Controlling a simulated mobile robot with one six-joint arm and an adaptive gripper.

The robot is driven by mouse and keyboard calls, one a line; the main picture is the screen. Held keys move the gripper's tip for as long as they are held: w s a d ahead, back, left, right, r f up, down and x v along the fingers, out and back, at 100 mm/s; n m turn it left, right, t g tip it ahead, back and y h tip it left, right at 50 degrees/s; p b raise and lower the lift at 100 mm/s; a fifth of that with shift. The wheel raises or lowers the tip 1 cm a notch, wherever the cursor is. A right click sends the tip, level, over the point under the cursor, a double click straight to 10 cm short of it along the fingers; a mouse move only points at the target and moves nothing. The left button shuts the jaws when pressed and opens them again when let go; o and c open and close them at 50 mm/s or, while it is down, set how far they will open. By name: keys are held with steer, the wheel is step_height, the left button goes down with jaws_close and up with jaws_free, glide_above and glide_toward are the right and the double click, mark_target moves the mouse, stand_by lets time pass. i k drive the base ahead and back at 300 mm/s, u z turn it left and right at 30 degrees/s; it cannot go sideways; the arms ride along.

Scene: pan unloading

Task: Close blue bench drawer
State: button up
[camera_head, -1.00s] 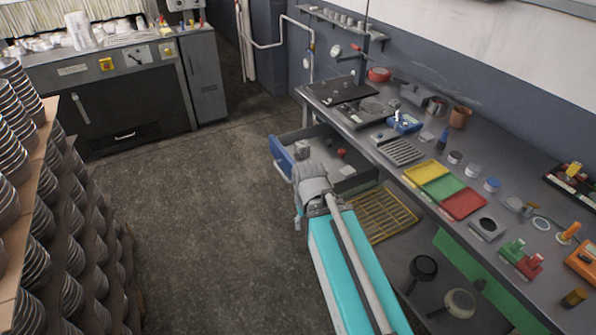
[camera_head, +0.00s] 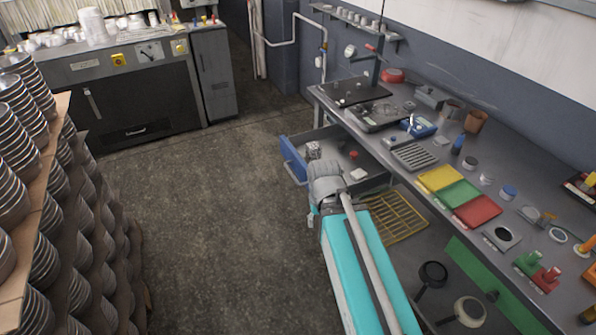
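The blue-fronted bench drawer (camera_head: 293,160) is pulled out from under the long grey workbench (camera_head: 428,168). Its inside shows a white block (camera_head: 313,149), a small red item (camera_head: 353,155) and a pale item (camera_head: 359,174). My gripper (camera_head: 313,215) is at the end of my teal arm, at the near side of the open drawer. My wrist covers the near end of the drawer front. The fingers are mostly hidden behind the wrist, so I cannot tell their opening or whether they touch the drawer.
Yellow, green and red trays (camera_head: 477,211) lie on the bench. A yellow rack (camera_head: 396,218) and pans (camera_head: 470,311) sit below it. Stacked pans (camera_head: 45,270) stand at the left. A dark cabinet (camera_head: 130,105) stands at the back. The floor (camera_head: 215,225) between is clear.

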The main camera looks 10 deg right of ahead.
mark_target(292, 148)
steer(key=u, duration=0.05)
steer(key=i, duration=0.9)
steer(key=z, duration=0.05)
